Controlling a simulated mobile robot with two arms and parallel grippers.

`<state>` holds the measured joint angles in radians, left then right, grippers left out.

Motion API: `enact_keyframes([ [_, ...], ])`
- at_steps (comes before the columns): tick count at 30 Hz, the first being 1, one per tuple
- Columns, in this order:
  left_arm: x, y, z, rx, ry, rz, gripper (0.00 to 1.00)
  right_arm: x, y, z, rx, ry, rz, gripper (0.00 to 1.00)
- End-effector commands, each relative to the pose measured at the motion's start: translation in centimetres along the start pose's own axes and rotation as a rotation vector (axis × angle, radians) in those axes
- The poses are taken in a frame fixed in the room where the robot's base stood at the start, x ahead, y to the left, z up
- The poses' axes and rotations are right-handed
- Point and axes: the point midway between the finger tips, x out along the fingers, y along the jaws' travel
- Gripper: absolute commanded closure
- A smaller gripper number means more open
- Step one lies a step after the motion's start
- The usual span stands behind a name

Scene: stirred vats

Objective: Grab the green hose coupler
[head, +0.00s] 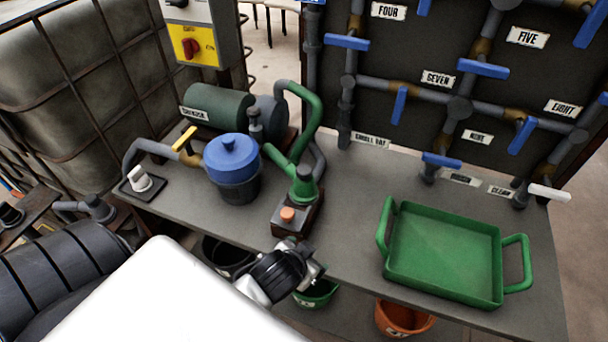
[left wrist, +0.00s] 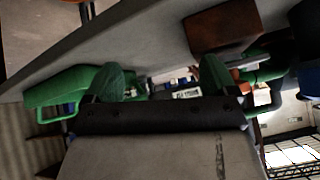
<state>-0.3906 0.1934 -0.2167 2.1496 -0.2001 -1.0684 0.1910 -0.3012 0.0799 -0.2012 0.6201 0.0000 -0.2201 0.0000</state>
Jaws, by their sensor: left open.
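The green hose coupler (head: 303,186) stands on a small dark box (head: 297,215) with an orange button (head: 288,214), near the middle of the bench. A green hose (head: 306,120) runs up and back from it. My left gripper (head: 316,272) is at the bench's front edge, nearer the camera than the box and apart from the coupler. Its jaws are open and empty in the left wrist view (left wrist: 163,80). There, green piping (left wrist: 263,75) shows to the right of the jaws, beside the brown box (left wrist: 222,27); I cannot tell which part is the coupler. My right gripper is not in view.
A blue-lidded pot (head: 231,165) stands left of the coupler, and a green tray (head: 445,255) lies to the right. Behind is a panel of pipes with blue valve handles (head: 346,42). An orange bucket (head: 404,318) sits below the bench. Bench between box and tray is clear.

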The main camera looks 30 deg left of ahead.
Motion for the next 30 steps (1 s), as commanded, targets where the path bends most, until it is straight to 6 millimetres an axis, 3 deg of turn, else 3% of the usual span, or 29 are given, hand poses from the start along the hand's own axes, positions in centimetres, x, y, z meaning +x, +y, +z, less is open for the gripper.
enact_keyframes([
  [1,-0.1,-0.6,-3.3,0.009,0.118,-0.027,0.13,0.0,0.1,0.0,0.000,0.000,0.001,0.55],
  [6,-3.5,-1.1,-14.1,0.037,0.558,-0.063,0.13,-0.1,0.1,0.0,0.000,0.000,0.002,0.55],
  [11,-5.4,1.0,-21.3,0.164,0.932,0.016,0.13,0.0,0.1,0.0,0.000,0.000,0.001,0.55],
  [15,-8.2,4.5,-25.8,0.386,1.232,0.192,0.13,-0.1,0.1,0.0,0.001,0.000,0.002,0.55],
  [20,-9.6,8.5,-26.5,0.746,1.378,0.471,0.13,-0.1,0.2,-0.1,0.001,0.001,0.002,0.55],
  [24,-8.0,9.7,-24.6,1.107,1.276,0.711,0.13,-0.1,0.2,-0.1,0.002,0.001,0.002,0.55],
  [27,-5.5,8.1,-22.8,1.353,1.064,0.839,0.13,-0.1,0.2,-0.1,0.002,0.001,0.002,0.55],
  [30,-2.7,4.3,-21.1,1.545,0.750,0.906,0.13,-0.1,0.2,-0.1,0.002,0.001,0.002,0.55],
])
